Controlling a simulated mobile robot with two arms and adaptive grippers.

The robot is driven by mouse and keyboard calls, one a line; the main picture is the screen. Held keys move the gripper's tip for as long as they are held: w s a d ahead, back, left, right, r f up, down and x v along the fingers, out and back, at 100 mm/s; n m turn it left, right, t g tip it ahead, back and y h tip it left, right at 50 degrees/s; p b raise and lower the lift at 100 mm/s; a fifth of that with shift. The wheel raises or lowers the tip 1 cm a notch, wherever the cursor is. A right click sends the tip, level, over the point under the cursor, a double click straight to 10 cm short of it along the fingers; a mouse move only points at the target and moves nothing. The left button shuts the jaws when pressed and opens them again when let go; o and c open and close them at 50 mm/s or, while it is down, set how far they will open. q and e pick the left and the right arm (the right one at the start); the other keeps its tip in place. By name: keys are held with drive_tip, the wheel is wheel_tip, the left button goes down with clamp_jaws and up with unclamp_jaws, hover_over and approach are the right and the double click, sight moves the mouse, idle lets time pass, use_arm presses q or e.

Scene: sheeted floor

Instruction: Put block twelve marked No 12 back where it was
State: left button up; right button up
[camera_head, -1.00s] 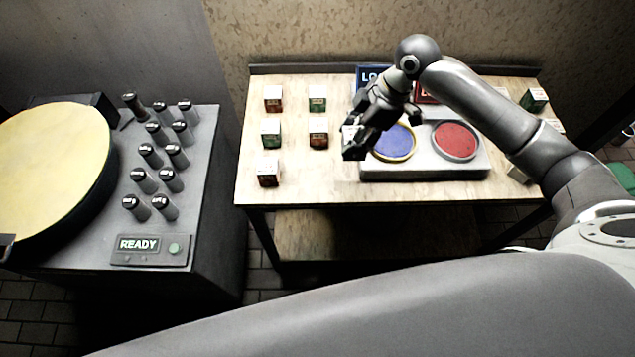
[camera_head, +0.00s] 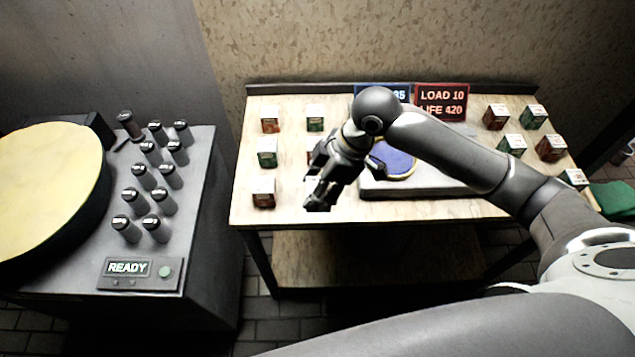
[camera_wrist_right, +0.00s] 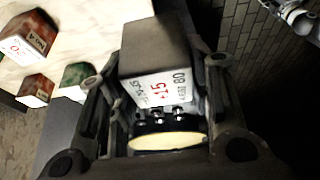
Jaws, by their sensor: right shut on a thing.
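My right gripper (camera_head: 318,198) is shut on a block (camera_head: 311,186) in the head view, mostly hidden by the fingers. In the right wrist view the block (camera_wrist_right: 155,45) sits between the fingers, dark grey on one side. Its white label shows "+15" in red and "LAST 80"; I cannot read its number surely. The gripper is over the table's front left part, right of a red-brown block (camera_head: 264,194) and in front of a partly hidden red block (camera_head: 310,157). I cannot tell whether the held block touches the table. My left gripper is out of view.
Other blocks stand at left, such as a green one (camera_head: 267,155), and at right, such as a brown one (camera_head: 550,149). A grey tray (camera_head: 400,188) with a blue pad (camera_head: 397,163) is mid-table, before a red sign (camera_head: 442,101). A machine with pegs (camera_head: 150,280) stands left.

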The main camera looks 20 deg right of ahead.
sight(318, 179)
drive_tip(key=w, duration=0.2)
drive_tip(key=w+f, duration=0.1)
drive_tip(key=shift+d+p, duration=0.3)
drive_tip(key=shift+d, duration=0.1)
drive_tip(key=w+f, duration=0.1)
drive_tip(key=f, duration=0.1)
drive_tip(key=w+f, duration=0.2)
drive_tip(key=w+d+f, duration=0.1)
drive_tip(key=shift+w+d+f+p, duration=0.1)
drive_tip(key=shift+w+f+p, duration=0.15)
drive_tip(key=shift+f+p, duration=0.15)
wheel_tip(318, 179, down, 3)
drive_tip(key=shift+w+r+p, duration=0.1)
drive_tip(key=shift+p, duration=0.6)
drive_tip(key=shift+f, duration=0.3)
drive_tip(key=shift+f, duration=0.15)
drive_tip(key=o, duration=1.3)
drive_tip(key=shift+d, duration=0.1)
drive_tip(key=shift+o, duration=0.2)
